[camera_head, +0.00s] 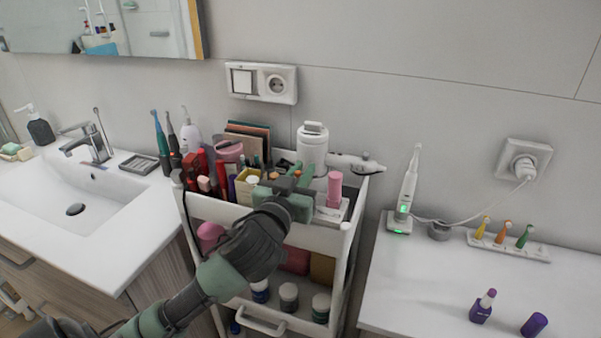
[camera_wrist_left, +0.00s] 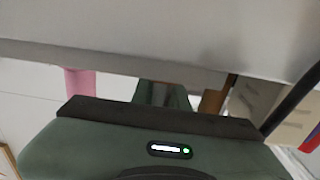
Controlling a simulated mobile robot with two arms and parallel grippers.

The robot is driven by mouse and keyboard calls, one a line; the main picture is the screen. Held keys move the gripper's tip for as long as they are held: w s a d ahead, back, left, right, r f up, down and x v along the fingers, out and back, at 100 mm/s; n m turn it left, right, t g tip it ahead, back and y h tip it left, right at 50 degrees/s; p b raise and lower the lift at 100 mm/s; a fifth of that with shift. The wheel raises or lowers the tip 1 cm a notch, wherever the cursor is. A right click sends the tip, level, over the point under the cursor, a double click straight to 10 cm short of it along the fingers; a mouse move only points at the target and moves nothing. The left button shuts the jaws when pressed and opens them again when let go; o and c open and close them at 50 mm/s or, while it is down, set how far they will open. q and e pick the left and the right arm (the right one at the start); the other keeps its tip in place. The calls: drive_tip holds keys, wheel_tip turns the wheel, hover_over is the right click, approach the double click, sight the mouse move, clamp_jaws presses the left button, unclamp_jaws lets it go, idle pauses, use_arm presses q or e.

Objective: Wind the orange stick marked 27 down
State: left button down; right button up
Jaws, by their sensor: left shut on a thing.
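My left gripper (camera_head: 287,185) reaches over the top tray of the white cart (camera_head: 345,228), among the cosmetics near its front right. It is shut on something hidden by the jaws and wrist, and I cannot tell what. In the left wrist view the dark green gripper body (camera_wrist_left: 160,152) fills the bottom and its fingertips are not visible. I cannot make out an orange stick marked 27 in either view. A pink cylinder (camera_head: 335,188) stands just right of the gripper; a pink cylinder also shows in the left wrist view (camera_wrist_left: 80,83). My right gripper is not in view.
Red tubes (camera_head: 192,170) and a white bottle (camera_head: 313,147) crowd the cart top. On the right counter stand an electric toothbrush (camera_head: 405,195), a rack of coloured brush heads (camera_head: 510,247), an uncapped purple lipstick (camera_head: 481,308) and a purple cap (camera_head: 534,325). A sink (camera_head: 60,207) lies left.

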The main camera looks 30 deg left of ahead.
use_arm(q)
drive_tip(key=shift+d+m+h, duration=0.15)
drive_tip(key=shift+m+h, duration=0.45)
drive_tip(key=shift+h, duration=0.3)
drive_tip(key=shift+t+h, duration=0.3)
drive_tip(key=shift+h, duration=0.1)
drive_tip(key=c, duration=1.6)
unclamp_jaws()
drive_tip(key=shift+c, duration=0.2)
